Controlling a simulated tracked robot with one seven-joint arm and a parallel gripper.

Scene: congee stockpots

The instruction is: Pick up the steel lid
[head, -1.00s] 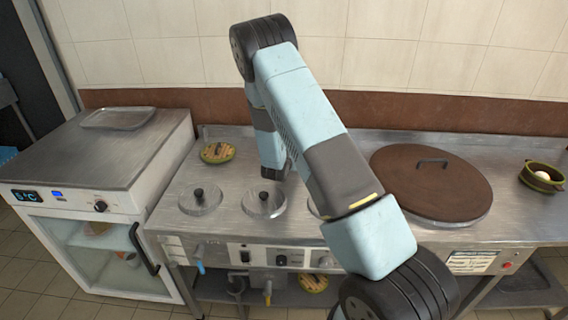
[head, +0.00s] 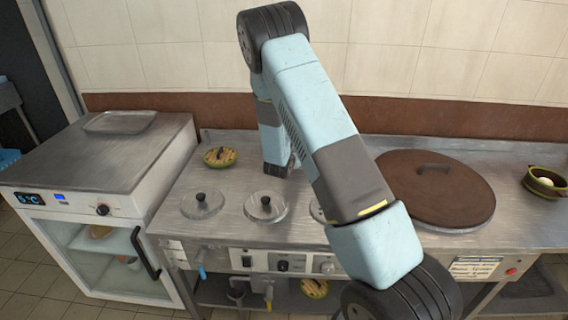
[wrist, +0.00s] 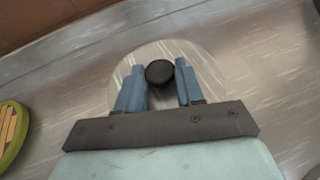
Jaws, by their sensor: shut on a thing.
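In the wrist view a round, pale, shiny lid (wrist: 205,72) with a black knob (wrist: 160,73) lies between my fingers. My gripper (wrist: 159,67) has its two blue fingers on either side of the knob, shut on it. Two other round lids with black knobs, a left one (head: 202,204) and a right one (head: 265,207), sit on the steel counter (head: 225,225). Another lid (head: 316,210) is mostly hidden behind my arm. I cannot tell whether the held lid is off the surface.
A large brown lid (head: 440,190) and a bowl (head: 544,181) are at the right. A fridge (head: 100,180) with a tray (head: 120,122) stands left. The wall is close behind.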

